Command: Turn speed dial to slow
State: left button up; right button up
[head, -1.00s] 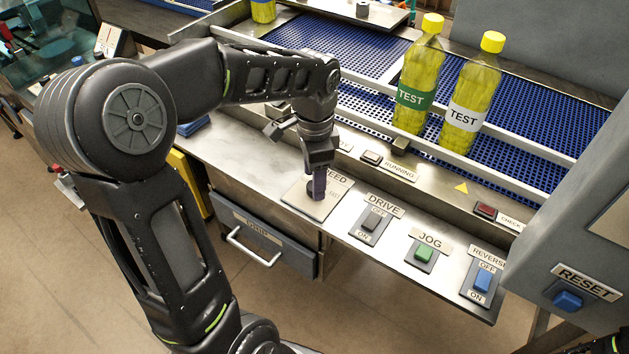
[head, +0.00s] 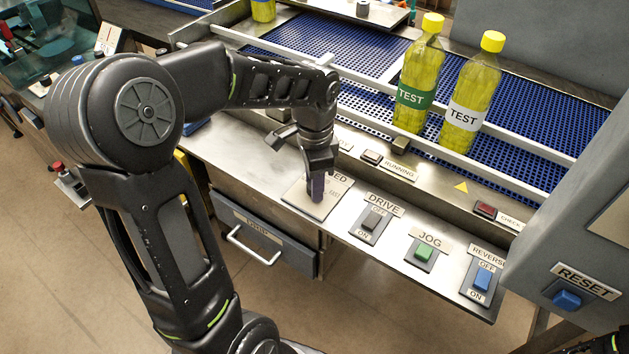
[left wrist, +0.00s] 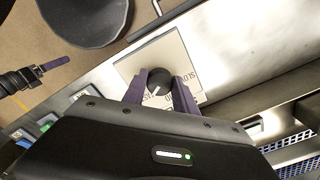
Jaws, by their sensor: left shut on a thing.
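The speed dial (left wrist: 159,80) is a round black knob with a white mark, on a pale square plate (left wrist: 128,68). In the left wrist view the white mark points to the lower left of the picture, toward partly hidden lettering; the word SLOW is on the right side of the plate. My left gripper (left wrist: 160,88) is shut on the dial, with a purple finger on each side of it. In the head view my left gripper (head: 316,187) points down over the plate (head: 298,198) and hides the dial.
Right of the plate are the DRIVE switch (head: 373,221), the green JOG button (head: 423,252) and the blue REVERSE switch (head: 483,280). A blue RESET button (head: 567,300) is on the grey housing. Two yellow bottles (head: 416,75) stand on the conveyor behind. A drawer (head: 262,240) is below.

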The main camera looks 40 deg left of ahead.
pick_arm(q)
grip_shut()
jog(key=shift+n, duration=0.3)
jog(key=n+b, duration=0.1)
jog(key=n, duration=0.6)
jog(key=shift+n+b, duration=0.4)
jog(key=n, duration=0.3)
jog(key=shift+n+b, duration=0.3)
jog(key=n, duration=0.6)
jog(key=shift+b, duration=0.4)
jog(key=n, duration=0.6)
jog(key=shift+w+b, duration=0.1)
jog(key=shift+b, duration=0.2)
